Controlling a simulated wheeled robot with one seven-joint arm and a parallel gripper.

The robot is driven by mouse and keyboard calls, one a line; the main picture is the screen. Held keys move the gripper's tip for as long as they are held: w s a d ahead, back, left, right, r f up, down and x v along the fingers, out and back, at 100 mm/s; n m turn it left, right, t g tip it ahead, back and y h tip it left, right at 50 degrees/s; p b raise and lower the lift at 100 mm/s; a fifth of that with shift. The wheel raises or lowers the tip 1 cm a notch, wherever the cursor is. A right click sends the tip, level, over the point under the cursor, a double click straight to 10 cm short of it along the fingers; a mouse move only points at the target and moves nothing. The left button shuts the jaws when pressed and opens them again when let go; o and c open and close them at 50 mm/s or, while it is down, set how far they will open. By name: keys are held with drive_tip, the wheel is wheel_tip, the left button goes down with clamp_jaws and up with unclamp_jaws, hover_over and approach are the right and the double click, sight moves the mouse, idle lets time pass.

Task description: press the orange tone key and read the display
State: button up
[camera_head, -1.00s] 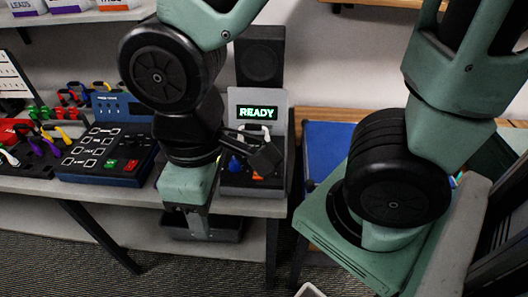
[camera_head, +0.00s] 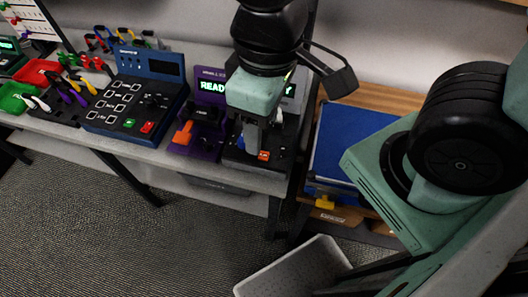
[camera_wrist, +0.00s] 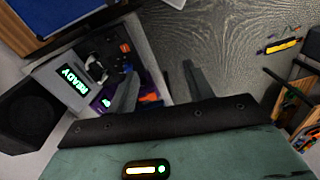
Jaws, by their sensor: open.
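A grey unit stands on the desk; its orange key (camera_head: 264,156) shows low on its front in the head view and again in the wrist view (camera_wrist: 125,47). Its green display (camera_wrist: 75,80) reads READY in the wrist view; in the head view my arm hides most of it. My gripper (camera_head: 252,138) is open, pointing down over the front of the grey unit, close to the orange key. In the wrist view the empty fingers (camera_wrist: 161,85) are apart. I cannot tell whether a finger touches the key.
A purple unit (camera_head: 208,143) with an orange lever (camera_head: 183,133) and a lit display stands just left.

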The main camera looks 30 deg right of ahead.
clamp_jaws()
idle(1.9)
